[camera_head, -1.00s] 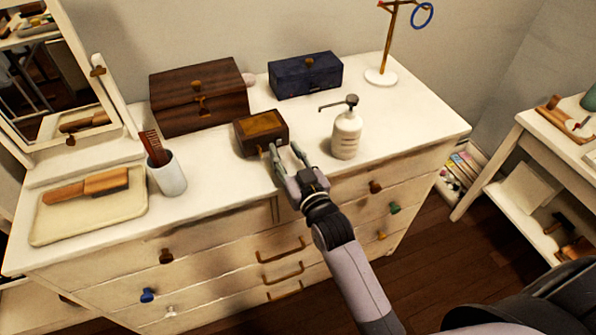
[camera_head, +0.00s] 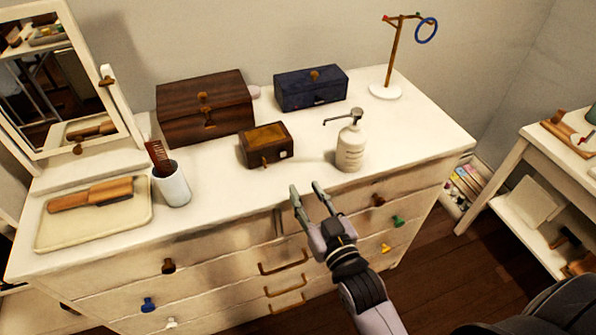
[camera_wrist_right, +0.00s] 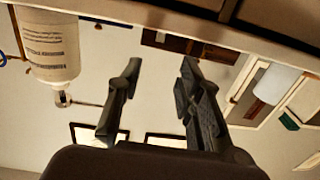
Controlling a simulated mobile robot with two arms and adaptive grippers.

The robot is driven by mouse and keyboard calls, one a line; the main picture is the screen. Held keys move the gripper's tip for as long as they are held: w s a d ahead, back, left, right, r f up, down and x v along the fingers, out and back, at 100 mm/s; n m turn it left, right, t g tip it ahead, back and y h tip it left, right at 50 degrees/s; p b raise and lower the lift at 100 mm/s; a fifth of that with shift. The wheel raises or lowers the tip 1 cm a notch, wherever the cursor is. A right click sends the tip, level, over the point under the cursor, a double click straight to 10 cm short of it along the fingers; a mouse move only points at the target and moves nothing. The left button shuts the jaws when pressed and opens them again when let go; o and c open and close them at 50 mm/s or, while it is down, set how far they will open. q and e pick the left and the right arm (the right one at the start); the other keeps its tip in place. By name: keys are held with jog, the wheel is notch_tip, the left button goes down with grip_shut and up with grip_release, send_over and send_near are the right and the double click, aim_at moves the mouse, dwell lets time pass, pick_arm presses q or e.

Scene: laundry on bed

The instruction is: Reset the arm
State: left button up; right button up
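My right gripper (camera_head: 306,190) is open and empty in the head view, in front of the dresser's front edge. The small wooden box (camera_head: 266,144) sits on the dresser top, apart from the fingertips and farther back. In the right wrist view the right gripper's two fingers (camera_wrist_right: 158,75) are spread with nothing between them. The white pump bottle (camera_head: 351,146) stands right of the small box; it also shows in the right wrist view (camera_wrist_right: 50,50). My left gripper is in neither view.
The dresser top (camera_head: 225,190) holds a dark wooden box (camera_head: 205,125), a blue box (camera_head: 311,90), a ring stand (camera_head: 385,92), a cup with a comb (camera_head: 172,187) and a tray (camera_head: 128,216) with a brush. A mirror (camera_head: 62,80) stands left. A side table (camera_head: 540,165) is at right.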

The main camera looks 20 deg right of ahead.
jog(key=s+d+f+n+g+h, duration=0.1)
jog(key=s+d+f+g, duration=0.1)
jog(key=s+f+g, duration=0.65)
jog(key=s+d+f+g, duration=0.2)
jog(key=s+f+g, duration=0.3)
jog(key=s, duration=0.7)
notch_tip(320, 180, down, 26)
jog(key=s+g, duration=0.2)
jog(key=s+d+f+g, duration=0.1)
jog(key=s+d+f, duration=0.2)
jog(key=s+f, duration=1.2)
jog(key=shift+s+f+h, duration=0.3)
jog(key=shift+s+f, duration=0.1)
jog(key=shift+s, duration=0.25)
jog(key=shift+d+g, duration=0.1)
jog(key=shift+g, duration=0.15)
dwell(0.3)
